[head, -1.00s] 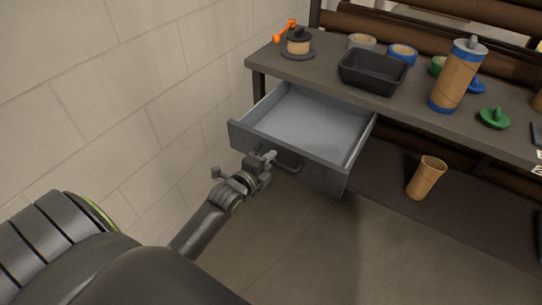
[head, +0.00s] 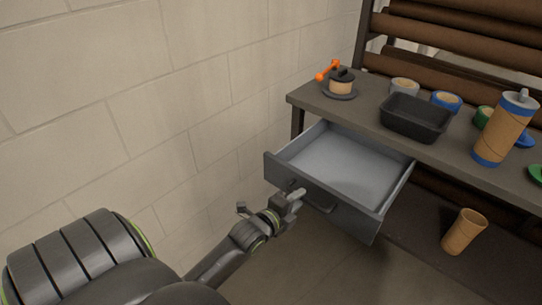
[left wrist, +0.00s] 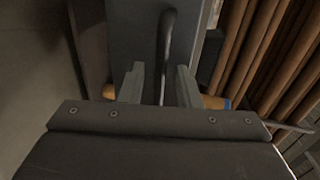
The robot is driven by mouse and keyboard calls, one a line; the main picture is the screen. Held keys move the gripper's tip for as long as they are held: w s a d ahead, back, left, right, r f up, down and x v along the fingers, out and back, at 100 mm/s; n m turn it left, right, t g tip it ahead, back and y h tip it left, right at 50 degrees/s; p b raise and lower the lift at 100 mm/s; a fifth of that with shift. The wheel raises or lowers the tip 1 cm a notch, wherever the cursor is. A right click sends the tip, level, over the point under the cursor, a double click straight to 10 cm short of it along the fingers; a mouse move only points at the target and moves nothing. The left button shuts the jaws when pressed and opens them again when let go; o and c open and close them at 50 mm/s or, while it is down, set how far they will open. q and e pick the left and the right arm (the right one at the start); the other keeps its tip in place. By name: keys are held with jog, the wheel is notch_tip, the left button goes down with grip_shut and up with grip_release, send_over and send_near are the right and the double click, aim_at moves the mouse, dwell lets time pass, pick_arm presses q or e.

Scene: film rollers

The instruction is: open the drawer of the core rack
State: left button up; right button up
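The grey drawer (head: 340,178) under the rack's worktop is pulled well out, and its inside is empty. Its bar handle (head: 322,207) is on the drawer front. My left gripper (head: 293,197) is beside the left part of this handle, just in front of the drawer front. In the left wrist view, the two fingers of my left gripper (left wrist: 160,84) stand apart, with the dark handle (left wrist: 167,45) running between them. The handle shows a gap to the left finger and is closer to the right one. My right gripper is out of view.
On the worktop (head: 330,105) stand a black tray (head: 415,118), a film roller (head: 504,130), tape rolls and an orange-handled dispenser (head: 340,82). A block wall (head: 190,100) closes the left side.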

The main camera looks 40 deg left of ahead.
pick_arm(q)
jog(key=v, duration=1.5)
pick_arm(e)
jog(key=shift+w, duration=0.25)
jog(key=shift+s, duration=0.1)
